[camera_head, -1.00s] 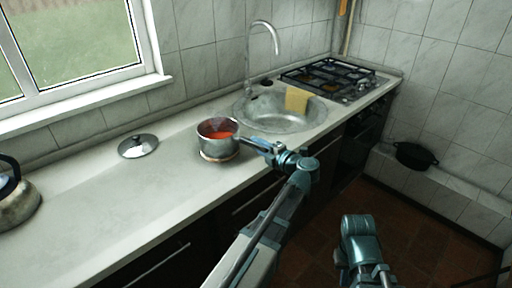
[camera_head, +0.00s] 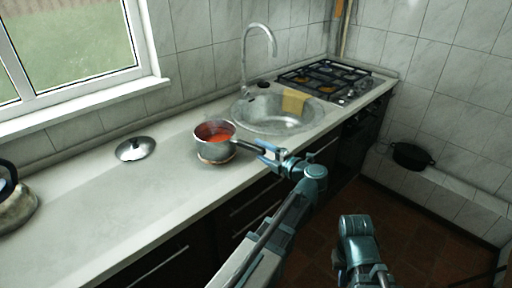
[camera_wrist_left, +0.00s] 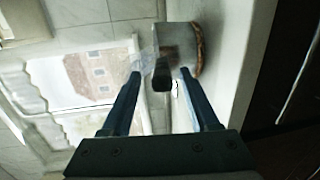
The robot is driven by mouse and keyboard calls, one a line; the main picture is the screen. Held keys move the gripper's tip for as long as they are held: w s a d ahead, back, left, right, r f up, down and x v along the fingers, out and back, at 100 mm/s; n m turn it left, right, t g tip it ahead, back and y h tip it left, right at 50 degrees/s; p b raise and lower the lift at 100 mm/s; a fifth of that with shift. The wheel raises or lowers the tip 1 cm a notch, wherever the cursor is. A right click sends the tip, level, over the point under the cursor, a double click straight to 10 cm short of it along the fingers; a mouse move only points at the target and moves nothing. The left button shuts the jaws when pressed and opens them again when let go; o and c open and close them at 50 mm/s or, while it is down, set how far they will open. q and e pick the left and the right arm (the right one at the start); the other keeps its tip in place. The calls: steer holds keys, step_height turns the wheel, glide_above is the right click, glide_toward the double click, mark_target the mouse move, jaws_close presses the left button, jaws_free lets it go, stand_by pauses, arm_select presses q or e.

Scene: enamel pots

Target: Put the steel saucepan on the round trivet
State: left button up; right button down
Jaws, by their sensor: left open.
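The steel saucepan (camera_head: 211,147), with red contents, stands on the round trivet (camera_head: 217,161), whose brown rim shows beneath it on the counter. In the left wrist view, the saucepan (camera_wrist_left: 185,38) is at the top, with the trivet's brown edge (camera_wrist_left: 198,48) against its base. My left gripper (camera_head: 263,153) is open at the saucepan's handle. In the left wrist view, the dark handle (camera_wrist_left: 161,78) lies between the spread fingers, with gaps on both sides. My right arm shows at the lower right, but its gripper cannot be made out.
A glass lid (camera_head: 135,149) lies on the counter left of the saucepan. A kettle (camera_head: 17,208) stands at the far left. The sink (camera_head: 281,125), with a yellow cloth (camera_head: 294,103), and the gas hob (camera_head: 325,77) are behind to the right. The front-left counter is clear.

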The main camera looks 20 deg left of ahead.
arm_select(q)
steer(key=v, duration=0.8)
steer(key=shift+p, duration=0.45)
steer(key=shift+d, duration=0.1)
